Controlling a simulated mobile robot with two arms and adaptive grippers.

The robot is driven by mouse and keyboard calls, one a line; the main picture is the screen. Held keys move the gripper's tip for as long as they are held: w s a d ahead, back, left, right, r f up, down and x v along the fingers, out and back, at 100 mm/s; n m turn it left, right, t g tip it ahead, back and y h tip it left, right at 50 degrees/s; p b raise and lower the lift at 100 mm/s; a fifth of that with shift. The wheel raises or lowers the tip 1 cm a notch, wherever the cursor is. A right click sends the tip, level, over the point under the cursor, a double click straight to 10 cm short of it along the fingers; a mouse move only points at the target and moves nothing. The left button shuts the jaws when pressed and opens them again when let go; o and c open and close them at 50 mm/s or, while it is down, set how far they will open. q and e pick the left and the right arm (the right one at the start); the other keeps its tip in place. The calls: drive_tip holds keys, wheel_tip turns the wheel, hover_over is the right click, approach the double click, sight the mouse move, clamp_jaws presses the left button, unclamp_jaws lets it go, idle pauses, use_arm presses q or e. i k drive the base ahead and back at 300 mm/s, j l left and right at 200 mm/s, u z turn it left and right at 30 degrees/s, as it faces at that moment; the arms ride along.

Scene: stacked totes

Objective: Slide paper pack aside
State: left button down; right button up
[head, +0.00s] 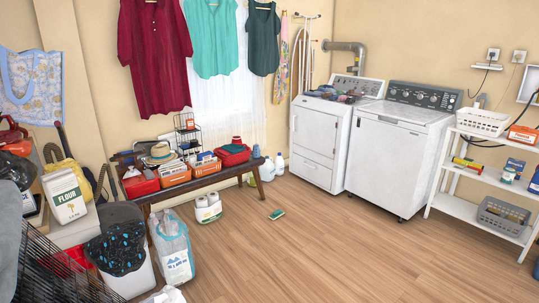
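A small plastic-wrapped pack of white rolls (208,208), which looks like the paper pack, stands on the wood floor in front of the low bench (215,176). A taller clear bag with white contents and a printed label (172,250) stands nearer, left of it. A white item (166,296) is cut off by the bottom edge, and I cannot tell what it is. Neither of my grippers shows in the head view.
A bin with a black liner (130,270) stands left of the clear bag. A green-and-white brush-like item (276,214) lies on the floor. Two white machines (395,160) and a white shelf (460,212) line the right side.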

sight(205, 216)
drive_tip(key=i+l+z, duration=0.1)
drive_tip(key=i+l, duration=0.45)
drive_tip(key=i, duration=0.3)
drive_tip(key=i+l+z, duration=0.15)
drive_tip(key=i+l, duration=0.35)
drive_tip(key=i, duration=0.35)
drive_tip(key=i+j+u, duration=0.2)
drive_tip(key=i+u, duration=0.15)
drive_tip(key=i, duration=0.4)
drive_tip(key=i+u, duration=0.4)
drive_tip(key=i, duration=0.3)
drive_tip(key=i+l+u, duration=0.35)
drive_tip(key=i, duration=0.4)
drive_tip(key=j, duration=0.1)
